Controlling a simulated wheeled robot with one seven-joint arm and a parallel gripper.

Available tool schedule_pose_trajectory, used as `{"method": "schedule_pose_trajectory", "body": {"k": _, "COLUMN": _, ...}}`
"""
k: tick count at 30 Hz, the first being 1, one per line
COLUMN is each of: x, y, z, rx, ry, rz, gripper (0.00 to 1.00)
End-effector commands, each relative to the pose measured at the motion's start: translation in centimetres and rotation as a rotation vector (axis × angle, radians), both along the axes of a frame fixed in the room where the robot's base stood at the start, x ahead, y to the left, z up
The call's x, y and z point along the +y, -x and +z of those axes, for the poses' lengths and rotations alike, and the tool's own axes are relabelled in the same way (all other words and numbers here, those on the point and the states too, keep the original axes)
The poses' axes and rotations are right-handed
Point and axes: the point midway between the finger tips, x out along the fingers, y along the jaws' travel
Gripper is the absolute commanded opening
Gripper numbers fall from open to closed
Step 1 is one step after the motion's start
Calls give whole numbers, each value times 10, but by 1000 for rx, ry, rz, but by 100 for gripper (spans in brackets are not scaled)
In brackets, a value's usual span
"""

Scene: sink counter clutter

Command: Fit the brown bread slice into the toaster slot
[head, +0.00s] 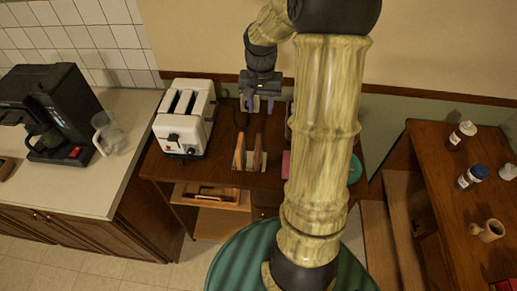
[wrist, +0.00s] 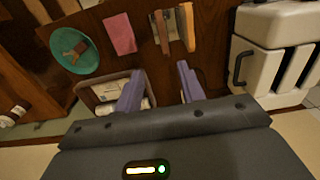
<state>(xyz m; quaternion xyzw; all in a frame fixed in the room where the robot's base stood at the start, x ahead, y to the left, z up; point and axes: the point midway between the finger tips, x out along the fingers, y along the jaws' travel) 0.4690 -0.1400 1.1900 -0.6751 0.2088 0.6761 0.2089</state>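The white toaster (head: 184,118) stands on the wooden table with two dark slots on top; it shows at the right of the wrist view (wrist: 270,25). Upright slices stand in a small rack right of and in front of it. A tan-brown slice (head: 239,151) is on the side nearest the toaster, also in the wrist view (wrist: 186,27). A darker brown, thin slice (wrist: 160,32) stands on the far side. I cannot tell for certain which is the brown bread. My gripper (head: 257,104) is open and empty behind the rack, its purple fingers (wrist: 158,88) apart.
A pink cloth (wrist: 120,34), a teal plate (wrist: 88,62) with a brown item and a bin (wrist: 93,93) of packages lie beyond the rack. A black coffee maker (head: 50,112) and glass jug (head: 110,133) stand on the left counter. Bottles stand on the right table (head: 440,165).

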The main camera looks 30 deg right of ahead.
Motion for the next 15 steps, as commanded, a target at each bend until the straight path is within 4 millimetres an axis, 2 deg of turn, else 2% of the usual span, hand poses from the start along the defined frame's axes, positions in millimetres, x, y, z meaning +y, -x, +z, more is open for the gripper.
{"method": "schedule_pose_trajectory", "body": {"k": 8, "x": 1, "y": 0, "z": -9, "rx": 3, "ry": -1, "rz": 3, "gripper": 39}}
{"method": "schedule_pose_trajectory", "body": {"k": 15, "x": 3, "y": 1, "z": -47, "rx": 6, "ry": -3, "rz": 7, "gripper": 39}}
